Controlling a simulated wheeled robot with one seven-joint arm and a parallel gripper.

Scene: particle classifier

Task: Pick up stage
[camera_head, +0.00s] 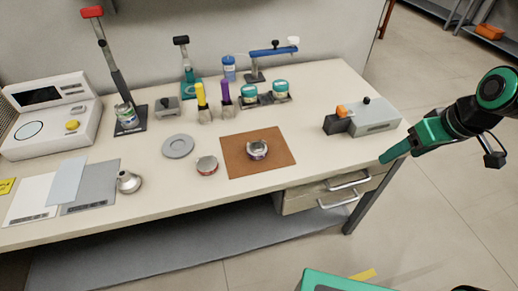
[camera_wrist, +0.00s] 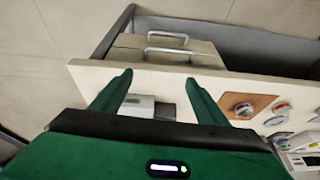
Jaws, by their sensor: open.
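No part is labelled as the stage, so I cannot tell for sure which one it is. A small round metal part (camera_head: 257,149) with a dark reddish top lies on a brown mat (camera_head: 233,167) near the table's front. It also shows in the wrist view (camera_wrist: 243,110). A similar low round part (camera_head: 207,165) lies just left of the mat, and a flat grey disc (camera_head: 178,146) lies behind it. My gripper (camera_head: 393,152) is at the table's right edge, well right of these parts. In the wrist view, its green fingers (camera_wrist: 158,78) are spread with nothing between them.
A grey box with an orange knob (camera_head: 372,117) stands at the table's right end, closest to my gripper. Drawers with metal handles (camera_head: 347,181) are under the front edge. Bottles, lever stands and a white instrument (camera_head: 55,117) fill the back and left.

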